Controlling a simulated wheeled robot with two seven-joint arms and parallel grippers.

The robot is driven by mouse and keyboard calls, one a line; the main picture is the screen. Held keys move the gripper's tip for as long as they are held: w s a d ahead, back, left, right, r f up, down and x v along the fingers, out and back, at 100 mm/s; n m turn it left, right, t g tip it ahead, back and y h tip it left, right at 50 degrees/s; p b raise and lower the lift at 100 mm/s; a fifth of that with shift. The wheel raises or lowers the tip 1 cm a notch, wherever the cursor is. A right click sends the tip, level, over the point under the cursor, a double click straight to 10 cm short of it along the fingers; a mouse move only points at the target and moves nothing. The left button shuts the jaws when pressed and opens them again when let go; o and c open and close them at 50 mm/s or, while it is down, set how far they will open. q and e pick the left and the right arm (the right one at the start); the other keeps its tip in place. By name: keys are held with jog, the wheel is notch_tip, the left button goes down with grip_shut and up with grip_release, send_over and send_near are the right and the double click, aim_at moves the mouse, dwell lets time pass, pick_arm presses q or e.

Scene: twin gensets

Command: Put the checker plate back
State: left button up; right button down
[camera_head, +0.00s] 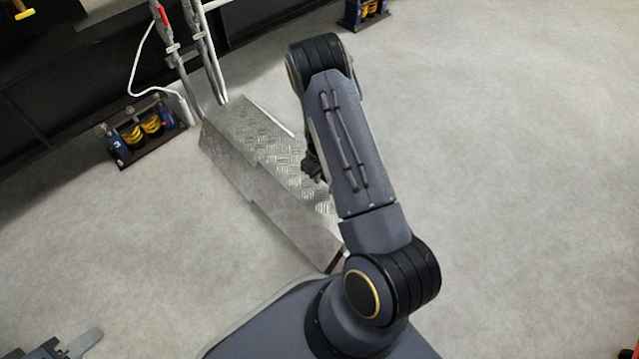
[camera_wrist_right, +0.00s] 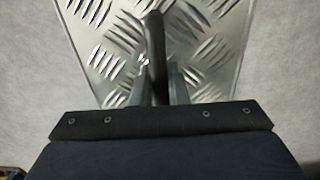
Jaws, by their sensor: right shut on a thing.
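The checker plate (camera_head: 262,140) is a long, bright metal sheet with a raised tread pattern. In the head view it runs from the pipes toward my base, over a plain grey metal side. My right arm covers part of its near end. My right gripper (camera_head: 312,168) is at the plate's right edge, mostly hidden behind my arm. In the right wrist view the plate (camera_wrist_right: 205,50) fills the upper middle, and my right gripper (camera_wrist_right: 155,85) is shut on a dark upright handle (camera_wrist_right: 156,45) in front of it. My left gripper (camera_head: 80,345) is at the lower left, away from the plate.
A dark block with yellow coils (camera_head: 145,130) stands on the floor left of the plate, and another (camera_head: 365,10) is at the top. Grey pipes (camera_head: 205,55) and a white hose (camera_head: 140,60) stand at the plate's far end. Grey floor (camera_head: 520,150) is open at right.

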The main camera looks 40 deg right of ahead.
aim_at(320, 188)
notch_tip(320, 188, down, 6)
jog(key=b, duration=0.3)
jog(key=shift+f, duration=0.75)
jog(key=c, duration=1.4)
grip_release()
